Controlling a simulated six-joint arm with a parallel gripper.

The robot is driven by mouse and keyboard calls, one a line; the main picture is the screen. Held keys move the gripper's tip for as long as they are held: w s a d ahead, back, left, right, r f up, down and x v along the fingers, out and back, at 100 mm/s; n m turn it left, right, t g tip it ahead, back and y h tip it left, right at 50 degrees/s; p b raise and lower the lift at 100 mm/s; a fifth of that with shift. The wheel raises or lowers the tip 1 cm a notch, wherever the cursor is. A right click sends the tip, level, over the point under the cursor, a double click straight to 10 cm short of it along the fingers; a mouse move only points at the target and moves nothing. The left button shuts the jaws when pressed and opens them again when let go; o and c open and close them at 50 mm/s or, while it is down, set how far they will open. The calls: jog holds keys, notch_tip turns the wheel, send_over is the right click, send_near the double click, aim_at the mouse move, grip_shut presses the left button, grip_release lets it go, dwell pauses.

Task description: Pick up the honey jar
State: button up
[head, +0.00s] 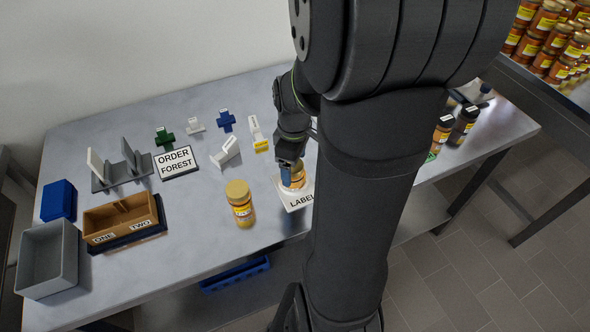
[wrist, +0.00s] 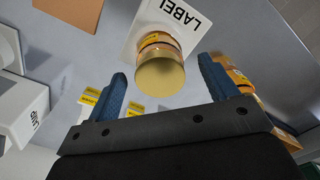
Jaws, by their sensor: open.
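A honey jar with a gold lid and a yellow-and-red label (head: 298,180) stands on a white card marked LABEL (head: 291,207). My gripper (head: 287,168) is above it and hides part of it. In the wrist view the jar's lid (wrist: 160,74) shows between my two open blue fingers (wrist: 162,68), with a gap on each side. I cannot tell how far down the fingers reach beside the jar. A second similar jar (head: 240,204) stands on the table to the left, and it shows behind the right finger in the wrist view (wrist: 238,76).
Dark-lidded jars (head: 464,125) stand right. Small coloured stands line the back. My arm hides the table's middle right.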

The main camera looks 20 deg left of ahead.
jog(key=shift+w+a+f, duration=0.1)
jog(key=shift+a+f, duration=0.05)
jog(key=shift+f, duration=0.95)
jog(key=shift+a+f, duration=0.1)
jog(key=shift+f, duration=1)
jog(key=c, duration=1.2)
